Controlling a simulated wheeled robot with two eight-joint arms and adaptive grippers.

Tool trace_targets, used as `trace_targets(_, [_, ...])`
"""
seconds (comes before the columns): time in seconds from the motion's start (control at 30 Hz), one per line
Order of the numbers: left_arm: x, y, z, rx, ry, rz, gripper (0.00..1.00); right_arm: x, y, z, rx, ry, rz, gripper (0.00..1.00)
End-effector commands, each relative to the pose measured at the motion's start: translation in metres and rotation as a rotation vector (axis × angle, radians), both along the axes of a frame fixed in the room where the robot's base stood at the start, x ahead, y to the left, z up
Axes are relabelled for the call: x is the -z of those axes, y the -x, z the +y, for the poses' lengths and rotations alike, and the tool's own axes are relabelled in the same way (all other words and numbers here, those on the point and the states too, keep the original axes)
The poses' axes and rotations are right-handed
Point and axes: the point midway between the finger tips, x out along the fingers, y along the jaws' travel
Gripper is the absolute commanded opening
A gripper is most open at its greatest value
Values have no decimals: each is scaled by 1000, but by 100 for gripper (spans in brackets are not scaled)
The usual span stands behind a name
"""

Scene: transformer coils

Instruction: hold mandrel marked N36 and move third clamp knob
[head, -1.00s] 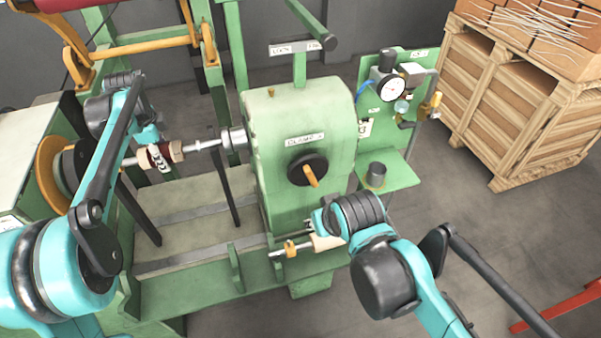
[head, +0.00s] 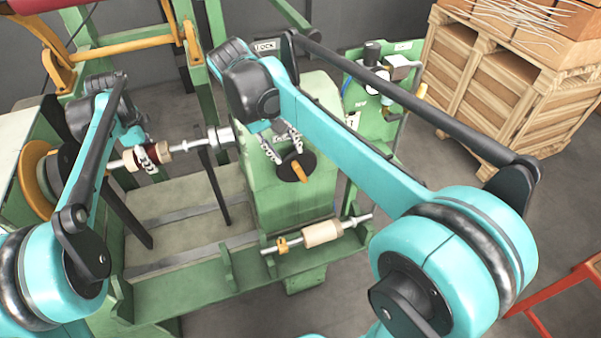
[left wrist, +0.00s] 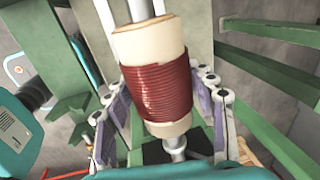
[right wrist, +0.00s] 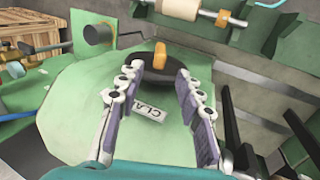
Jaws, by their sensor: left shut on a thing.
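A mandrel (head: 183,148) with a cream core and dark red winding sits level between the left faceplate and the green housing; no N36 mark is readable. My left gripper (head: 150,155) is shut on it, one finger each side of the red winding (left wrist: 160,92) in the left wrist view. The black clamp knob (head: 308,162) with an orange handle is on the front of the green housing, below a partly hidden "CLAMP" label. My right gripper (head: 281,143) is open at the knob's upper edge. In the right wrist view its fingers stand either side of the knob (right wrist: 158,84).
A second mandrel with a cream core (head: 322,234) rests on the front bracket. A gauge panel (head: 362,105) stands right of the housing. A wooden crate (head: 500,95) is at the back right, and a red frame (head: 560,300) at the lower right.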

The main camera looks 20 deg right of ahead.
Motion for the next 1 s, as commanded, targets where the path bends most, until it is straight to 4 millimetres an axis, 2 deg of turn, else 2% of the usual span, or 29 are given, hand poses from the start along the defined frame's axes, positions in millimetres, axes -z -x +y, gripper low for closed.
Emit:
trace_targets(0.5, [1,0,0,0,0,1,0,90,0,-33,1,-1,-1,36])
trace_targets(0.7, [1,0,0,0,0,2,0,104,1,-38,-1,-2,-2,36])
trace_targets(0.97, [1,0,0,0,0,2,0,106,1,-39,-1,-2,-2,36])
trace_targets(1.0, [1,0,0,0,0,2,0,106,1,-39,-1,-2,-2,34])
